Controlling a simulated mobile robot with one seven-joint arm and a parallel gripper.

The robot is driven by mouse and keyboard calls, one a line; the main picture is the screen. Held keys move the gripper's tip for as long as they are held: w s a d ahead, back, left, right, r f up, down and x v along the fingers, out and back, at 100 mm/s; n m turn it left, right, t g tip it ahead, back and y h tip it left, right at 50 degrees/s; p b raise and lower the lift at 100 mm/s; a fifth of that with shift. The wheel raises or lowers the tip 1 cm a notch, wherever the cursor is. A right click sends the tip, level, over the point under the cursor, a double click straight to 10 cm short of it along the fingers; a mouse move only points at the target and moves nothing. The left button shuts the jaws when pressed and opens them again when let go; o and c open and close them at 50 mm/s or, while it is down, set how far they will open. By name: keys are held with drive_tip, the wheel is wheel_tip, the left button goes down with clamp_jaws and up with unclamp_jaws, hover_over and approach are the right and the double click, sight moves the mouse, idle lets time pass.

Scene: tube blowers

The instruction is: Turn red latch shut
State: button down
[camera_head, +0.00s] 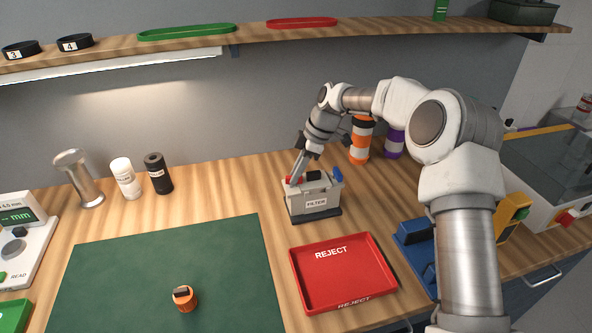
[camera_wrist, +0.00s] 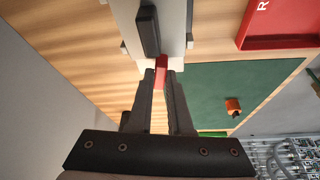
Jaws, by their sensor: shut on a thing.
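The filter box (camera_head: 313,199), light grey with a "FILTER" label and a dark base, stands on the wooden bench behind the reject tray. The red latch (camera_head: 289,180) is at the left end of its top, and a blue latch (camera_head: 337,174) is at the right end. My gripper (camera_head: 297,177) reaches down to the left end of the box. In the wrist view my gripper (camera_wrist: 161,78) is shut on the red latch (camera_wrist: 161,66), which shows between the fingertips. The box top with a black handle (camera_wrist: 148,30) lies just beyond it. The fingers partly hide the latch.
A red reject tray (camera_head: 343,276) lies in front of the box. A green mat (camera_head: 150,270) with an orange piece (camera_head: 185,298) is to the left. Orange (camera_head: 361,140) and purple (camera_head: 394,142) banded cylinders stand behind, near my arm. A shelf (camera_head: 250,36) runs above.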

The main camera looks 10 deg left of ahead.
drive_tip(key=shift+w+n+g+p, duration=0.2)
drive_tip(key=shift+n+g+p, duration=0.3)
drive_tip(key=shift+n, duration=0.7)
drive_tip(key=c, duration=0.8)
unclamp_jaws()
drive_tip(key=shift+c, duration=0.2)
drive_tip(key=p+v, duration=0.2)
drive_tip(key=v, duration=1.5)
drive_tip(key=shift+a+r, duration=0.2)
drive_tip(key=shift+r, duration=0.05)
